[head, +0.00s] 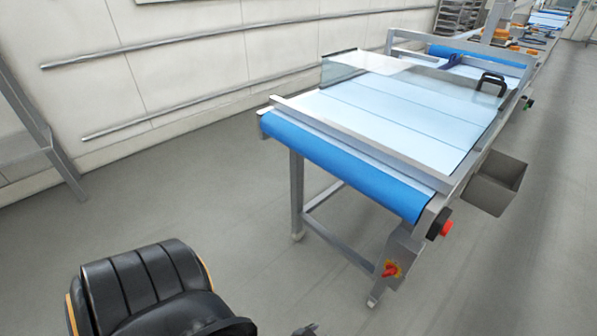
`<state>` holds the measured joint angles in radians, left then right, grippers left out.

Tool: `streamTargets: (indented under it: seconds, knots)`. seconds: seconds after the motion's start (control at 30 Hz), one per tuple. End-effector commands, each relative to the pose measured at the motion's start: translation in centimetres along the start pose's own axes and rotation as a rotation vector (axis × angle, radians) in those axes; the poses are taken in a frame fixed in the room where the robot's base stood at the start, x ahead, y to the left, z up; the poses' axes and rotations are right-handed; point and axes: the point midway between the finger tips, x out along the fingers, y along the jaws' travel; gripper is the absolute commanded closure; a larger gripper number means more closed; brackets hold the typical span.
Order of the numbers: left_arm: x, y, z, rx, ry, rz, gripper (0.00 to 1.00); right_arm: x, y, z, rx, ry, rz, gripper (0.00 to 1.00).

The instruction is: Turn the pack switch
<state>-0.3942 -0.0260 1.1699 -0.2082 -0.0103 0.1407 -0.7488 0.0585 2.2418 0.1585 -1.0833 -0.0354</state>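A small grey tip at the bottom edge appears to be part of my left gripper (306,330). It is well apart from the switch, lower and to its left; its fingers are mostly cut off by the frame. My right gripper is not in view.
The conveyor table (350,185) has a blue roller end and a clear guard (410,78). A red button (446,228) is at its near corner, a green button (529,103) farther back. A grey bin (494,183) hangs at its right side. The near floor is clear.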

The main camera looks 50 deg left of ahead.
Motion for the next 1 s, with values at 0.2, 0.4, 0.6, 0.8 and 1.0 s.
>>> streamTargets:
  seconds: [0.2,0.4,0.6,0.8,1.0]
  knots:
    - [-2.3,-0.9,2.7,0.005,-0.116,-0.007,0.65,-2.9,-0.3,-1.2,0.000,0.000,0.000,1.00]
    - [-2.9,-1.4,4.2,0.007,-0.164,-0.010,0.65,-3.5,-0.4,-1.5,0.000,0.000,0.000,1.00]
    - [-2.9,-1.4,4.5,0.007,-0.170,-0.011,0.65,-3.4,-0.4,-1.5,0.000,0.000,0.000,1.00]
    - [-2.9,-1.4,4.4,0.007,-0.169,-0.011,0.65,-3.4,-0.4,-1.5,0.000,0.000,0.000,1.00]
    - [-1.9,-1.3,4.0,0.014,-0.146,-0.010,0.65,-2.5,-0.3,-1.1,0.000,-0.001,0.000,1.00]
